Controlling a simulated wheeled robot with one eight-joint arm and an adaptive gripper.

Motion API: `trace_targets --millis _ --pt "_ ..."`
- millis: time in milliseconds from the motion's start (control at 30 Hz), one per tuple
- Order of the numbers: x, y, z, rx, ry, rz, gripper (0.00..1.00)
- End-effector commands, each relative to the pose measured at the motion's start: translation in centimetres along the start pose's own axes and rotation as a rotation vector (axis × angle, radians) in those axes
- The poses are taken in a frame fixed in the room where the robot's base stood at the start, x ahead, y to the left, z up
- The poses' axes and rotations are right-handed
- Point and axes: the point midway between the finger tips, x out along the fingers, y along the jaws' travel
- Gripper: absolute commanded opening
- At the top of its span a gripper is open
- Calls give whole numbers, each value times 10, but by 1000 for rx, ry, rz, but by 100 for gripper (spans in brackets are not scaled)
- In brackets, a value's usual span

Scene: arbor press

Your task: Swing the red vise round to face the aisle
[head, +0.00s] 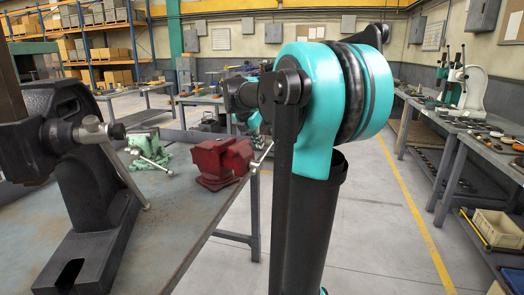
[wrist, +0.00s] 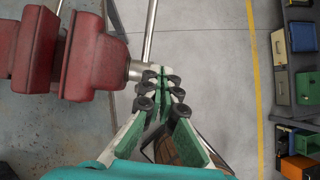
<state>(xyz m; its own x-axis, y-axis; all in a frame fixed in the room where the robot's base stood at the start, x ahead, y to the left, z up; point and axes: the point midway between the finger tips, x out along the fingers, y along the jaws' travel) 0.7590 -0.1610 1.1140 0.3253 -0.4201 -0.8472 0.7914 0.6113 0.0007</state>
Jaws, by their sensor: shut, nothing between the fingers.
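The red vise (head: 220,162) stands on the grey workbench (head: 165,215) near its right edge in the head view. In the wrist view the red vise (wrist: 92,62) fills the upper left, with its metal screw end and handle bar (wrist: 150,32) pointing toward the aisle floor. My gripper (wrist: 162,74) is shut and empty, its tips right beside the screw end and the lower part of the handle bar. I cannot tell whether they touch. In the head view my arm hides the gripper.
A black arbor press (head: 85,150) stands at the bench's near left, and a green vise (head: 150,150) sits left of the red one. The aisle floor (head: 375,220) with its yellow line is clear. A cluttered bench (head: 470,130) runs along the right.

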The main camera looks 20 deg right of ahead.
Motion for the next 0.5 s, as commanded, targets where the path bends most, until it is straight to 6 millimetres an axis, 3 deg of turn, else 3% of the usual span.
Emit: trace_targets --millis 100,333,433,500 --pt "-22 -3 0 -2 0 1 0" --pt "-45 -5 0 -1 2 1 0" --pt "-49 3 -22 -16 32 11 0" --pt "-52 12 -47 -32 71 20 0"
